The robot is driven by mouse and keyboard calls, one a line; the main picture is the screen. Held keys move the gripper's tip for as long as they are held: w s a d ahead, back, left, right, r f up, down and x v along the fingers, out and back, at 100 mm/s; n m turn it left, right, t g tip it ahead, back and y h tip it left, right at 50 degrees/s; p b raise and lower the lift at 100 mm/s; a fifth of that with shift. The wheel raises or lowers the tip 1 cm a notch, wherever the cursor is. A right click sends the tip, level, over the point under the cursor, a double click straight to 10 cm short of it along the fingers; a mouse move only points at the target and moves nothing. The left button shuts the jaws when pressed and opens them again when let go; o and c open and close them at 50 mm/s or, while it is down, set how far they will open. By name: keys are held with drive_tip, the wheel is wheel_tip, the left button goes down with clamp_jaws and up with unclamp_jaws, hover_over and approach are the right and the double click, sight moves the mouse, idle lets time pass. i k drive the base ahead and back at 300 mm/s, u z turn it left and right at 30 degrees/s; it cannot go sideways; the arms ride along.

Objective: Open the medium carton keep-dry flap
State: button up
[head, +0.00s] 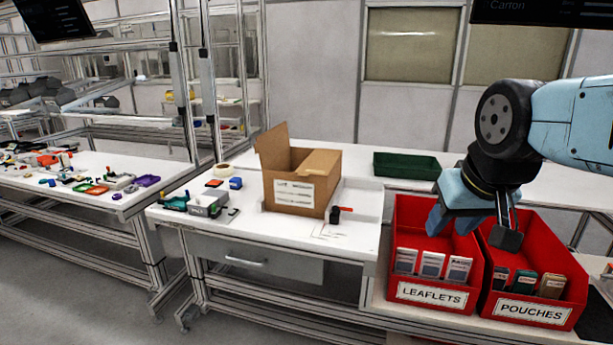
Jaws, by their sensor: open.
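A brown cardboard carton (296,180) stands on the white workbench in the middle of the head view. Its left flap (272,147) stands up, tilted outward. A flap on the right (318,163) lies partly across the top, and a dark opening shows between them. A white label (294,192) on the front is too small to read, and I cannot tell which flap is the keep-dry one. My gripper (472,229) is open and points down over the red bins, to the right of the carton and apart from it. I see nothing held.
Red bins marked LEAFLETS (432,294) and POUCHES (531,309) stand at the right. A green tray (406,165) sits behind. Tape (224,169) and small parts lie left. A metal upright (208,90) stands behind left.

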sight(321, 162)
drive_tip(key=z, duration=0.05)
drive_tip(key=i, duration=0.9)
drive_tip(key=u, duration=0.1)
